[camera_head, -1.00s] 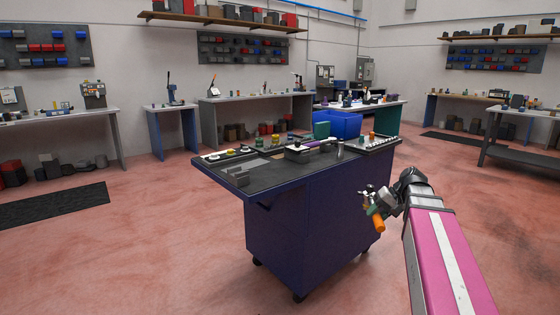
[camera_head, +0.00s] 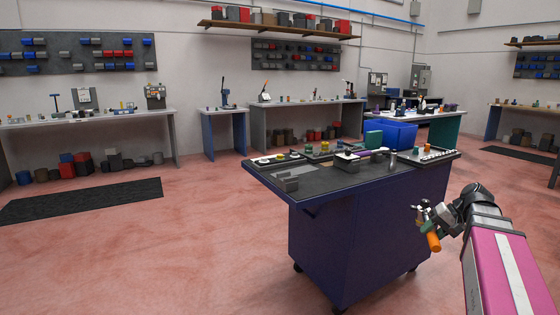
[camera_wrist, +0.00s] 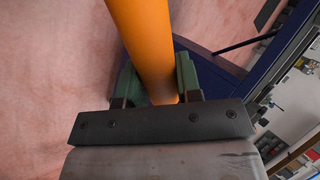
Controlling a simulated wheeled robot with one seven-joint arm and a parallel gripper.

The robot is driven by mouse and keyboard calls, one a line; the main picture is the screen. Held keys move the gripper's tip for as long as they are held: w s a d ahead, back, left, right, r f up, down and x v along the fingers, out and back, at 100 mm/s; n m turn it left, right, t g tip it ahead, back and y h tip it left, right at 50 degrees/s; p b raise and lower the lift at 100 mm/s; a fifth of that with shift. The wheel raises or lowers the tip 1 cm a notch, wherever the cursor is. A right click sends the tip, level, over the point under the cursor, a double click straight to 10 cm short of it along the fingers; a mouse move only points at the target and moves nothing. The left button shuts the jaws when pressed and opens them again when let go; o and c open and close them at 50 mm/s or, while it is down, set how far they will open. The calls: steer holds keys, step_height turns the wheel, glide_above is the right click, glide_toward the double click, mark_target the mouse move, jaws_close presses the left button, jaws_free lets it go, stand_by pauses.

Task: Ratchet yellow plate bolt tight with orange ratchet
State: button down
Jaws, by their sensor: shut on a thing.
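My gripper (camera_head: 428,226) is at the right of the head view, in front of the right end of the blue workbench cart. It is shut on the orange ratchet (camera_head: 433,242), whose orange handle points down. In the wrist view the orange handle (camera_wrist: 145,40) sits between the two green fingers of my gripper (camera_wrist: 158,80). The ratchet's head is hard to make out. I cannot make out the yellow plate bolt among the small items on the cart.
The blue cart (camera_head: 350,235) stands on casters with a dark top carrying trays and small parts. A blue bin (camera_head: 392,134) stands behind it. Workbenches (camera_head: 90,118) line the back wall. The reddish floor (camera_head: 200,235) at left is clear, with a black mat (camera_head: 85,200).

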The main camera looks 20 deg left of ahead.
mark_target(432, 234)
steer(key=shift+s+r, duration=0.5)
steer(key=shift+s, duration=0.3)
steer(key=shift+s+r, duration=0.5)
steer(key=shift+s, duration=0.3)
